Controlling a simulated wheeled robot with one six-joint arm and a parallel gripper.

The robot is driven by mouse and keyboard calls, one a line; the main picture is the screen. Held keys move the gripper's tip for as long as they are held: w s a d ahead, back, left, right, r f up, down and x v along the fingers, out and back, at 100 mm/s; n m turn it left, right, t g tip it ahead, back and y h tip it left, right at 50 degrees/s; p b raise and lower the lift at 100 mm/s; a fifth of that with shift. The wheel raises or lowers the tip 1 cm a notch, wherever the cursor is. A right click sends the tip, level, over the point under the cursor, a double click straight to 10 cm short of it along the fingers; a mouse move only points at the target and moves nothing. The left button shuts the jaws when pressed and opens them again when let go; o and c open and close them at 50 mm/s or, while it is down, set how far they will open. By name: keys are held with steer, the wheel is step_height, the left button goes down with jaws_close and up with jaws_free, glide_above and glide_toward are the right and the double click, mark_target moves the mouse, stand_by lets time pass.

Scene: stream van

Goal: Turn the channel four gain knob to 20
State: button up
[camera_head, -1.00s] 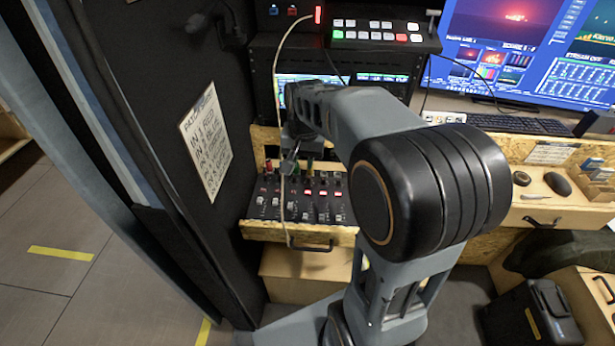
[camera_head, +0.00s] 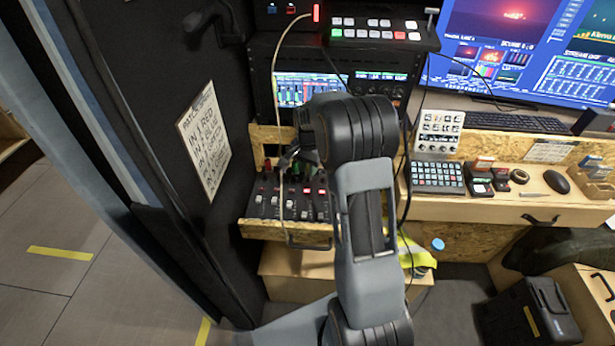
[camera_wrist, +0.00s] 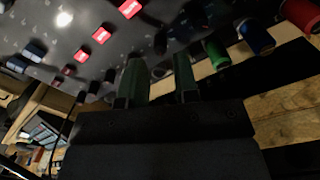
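The mixer panel (camera_head: 262,204), dark with lit red buttons and white fader caps, sits in a wooden drawer at centre-left. My gripper (camera_head: 288,162) is over its back part, partly hidden by my arm. In the wrist view, my gripper's two fingers (camera_wrist: 160,66) stand apart with a gap between them, close to the panel (camera_wrist: 70,45). I see nothing clearly held. A green cap (camera_wrist: 215,53), a blue cap (camera_wrist: 257,38) and a red cap (camera_wrist: 301,14) line up right of the fingers. I cannot tell which knob is channel four gain, nor its setting.
A pale cable (camera_head: 277,90) hangs down across the panel's front. A rack with screens (camera_head: 300,88) stands behind, and a black wall with a paper sign (camera_head: 204,140) is at left. A keypad (camera_head: 437,177) lies on the desk to the right.

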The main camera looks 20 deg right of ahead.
mark_target(308, 179)
steer(key=shift+f, duration=2.15)
jaws_close()
